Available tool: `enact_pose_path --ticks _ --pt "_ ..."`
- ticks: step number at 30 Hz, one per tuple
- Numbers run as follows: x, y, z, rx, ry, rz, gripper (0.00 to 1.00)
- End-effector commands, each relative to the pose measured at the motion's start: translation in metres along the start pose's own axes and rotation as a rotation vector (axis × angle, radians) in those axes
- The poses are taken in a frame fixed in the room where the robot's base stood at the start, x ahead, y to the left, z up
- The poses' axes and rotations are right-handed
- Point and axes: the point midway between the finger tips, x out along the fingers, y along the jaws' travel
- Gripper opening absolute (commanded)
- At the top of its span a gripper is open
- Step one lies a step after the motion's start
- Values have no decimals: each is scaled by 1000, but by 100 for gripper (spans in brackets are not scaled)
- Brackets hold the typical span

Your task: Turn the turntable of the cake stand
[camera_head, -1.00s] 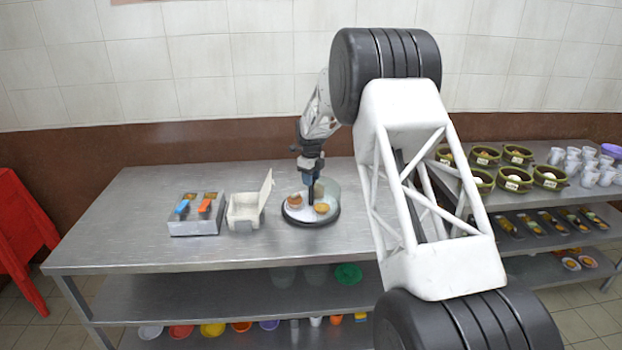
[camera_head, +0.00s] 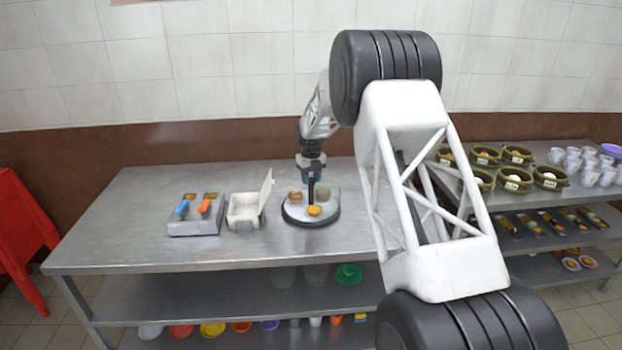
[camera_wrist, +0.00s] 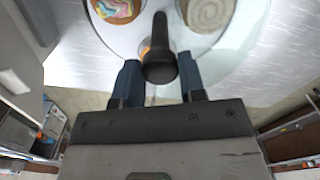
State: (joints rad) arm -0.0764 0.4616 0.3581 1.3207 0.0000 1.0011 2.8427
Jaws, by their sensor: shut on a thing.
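The cake stand (camera_head: 309,224) is a round white turntable with a dark rim on the steel table. It carries small pastries, including an orange one (camera_head: 314,211) at the front and a brown one (camera_head: 295,195) at the left back. A clear curved cover (camera_head: 331,192) shows at its right side. My gripper (camera_head: 311,183) points down over the stand. A multicoloured pastry (camera_wrist: 118,8) and a grey swirled one (camera_wrist: 208,12) show beyond the knob.
Green pots (camera_head: 513,179) and white cups (camera_head: 598,175) stand on the right table. The left end of the table is bare.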

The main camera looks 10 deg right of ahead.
Motion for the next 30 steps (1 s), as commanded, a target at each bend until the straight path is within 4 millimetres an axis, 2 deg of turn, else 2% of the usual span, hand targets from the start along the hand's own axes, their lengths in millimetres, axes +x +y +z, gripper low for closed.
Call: enact_pose_path --ticks 9,26,27,30 --pt "-1 0 0 92 0 0 0" --pt "0 0 0 114 0 0 0" --pt "0 0 0 114 0 0 40" --pt "0 0 0 114 0 0 56"
